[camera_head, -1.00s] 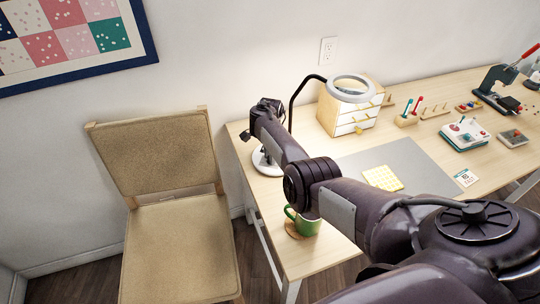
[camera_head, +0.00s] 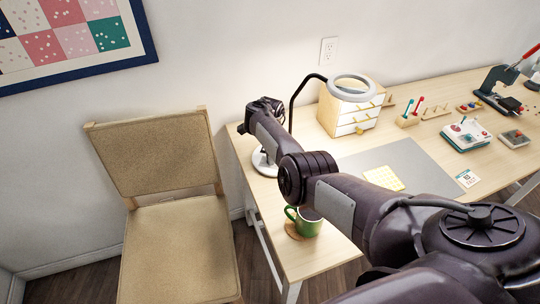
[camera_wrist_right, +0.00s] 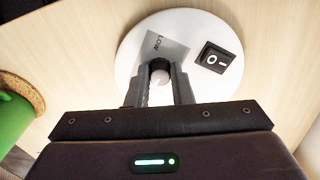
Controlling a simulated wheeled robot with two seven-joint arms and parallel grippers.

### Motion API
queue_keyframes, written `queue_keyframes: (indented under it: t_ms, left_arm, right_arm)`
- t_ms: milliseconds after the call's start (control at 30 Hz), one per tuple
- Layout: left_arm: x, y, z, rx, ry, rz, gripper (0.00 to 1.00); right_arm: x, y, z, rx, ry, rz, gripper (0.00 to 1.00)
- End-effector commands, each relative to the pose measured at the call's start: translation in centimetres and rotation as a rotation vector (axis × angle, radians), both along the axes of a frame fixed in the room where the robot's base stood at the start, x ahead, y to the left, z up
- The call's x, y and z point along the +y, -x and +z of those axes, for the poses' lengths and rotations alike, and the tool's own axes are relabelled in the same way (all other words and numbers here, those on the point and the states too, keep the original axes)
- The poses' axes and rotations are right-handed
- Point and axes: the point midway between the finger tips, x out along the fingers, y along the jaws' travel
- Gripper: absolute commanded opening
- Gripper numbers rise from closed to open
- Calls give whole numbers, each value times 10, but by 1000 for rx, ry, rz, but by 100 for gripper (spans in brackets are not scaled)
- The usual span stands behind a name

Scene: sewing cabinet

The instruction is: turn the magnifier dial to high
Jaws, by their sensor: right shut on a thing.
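The magnifier has a white ring head (camera_head: 352,88) on a dark bent neck and a round white base (camera_head: 262,164) at the table's left end. In the right wrist view, the base (camera_wrist_right: 215,32) carries a small round dial (camera_wrist_right: 160,76) beside a grey label plate (camera_wrist_right: 166,44) reading LOW. My right gripper (camera_wrist_right: 160,84) is shut on the dial, with a finger on either side. The dial's pointer and any HIGH mark cannot be made out. In the head view, my own arm hides the fingertips. My left gripper is not in view.
A green mug (camera_head: 306,221) stands on a coaster near the table's front left, close to my arm. A small drawer box (camera_head: 340,112) stands behind. A chair (camera_head: 160,170) is at left.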

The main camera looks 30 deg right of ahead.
Motion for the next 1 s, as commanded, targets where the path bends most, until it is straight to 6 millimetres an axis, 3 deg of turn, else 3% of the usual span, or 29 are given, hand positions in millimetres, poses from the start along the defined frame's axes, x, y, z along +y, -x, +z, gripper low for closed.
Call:
queue_keyframes:
  t_ms: [167, 200, 367, 667, 1000]
  left_arm:
    - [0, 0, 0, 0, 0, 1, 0]
    - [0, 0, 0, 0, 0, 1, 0]
    - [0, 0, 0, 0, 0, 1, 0]
    - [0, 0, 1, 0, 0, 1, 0]
    - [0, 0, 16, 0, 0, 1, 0]
  right_arm:
    - [0, 1, -1, 2, 0, 0, 0]
    - [0, 1, -1, 2, 0, 0, 23]
    - [0, 1, -1, 2, -1, 1, 42]
    - [0, 0, 3, 0, 1, 1, 42]
    - [-1, 0, 55, -1, 2, 1, 42]
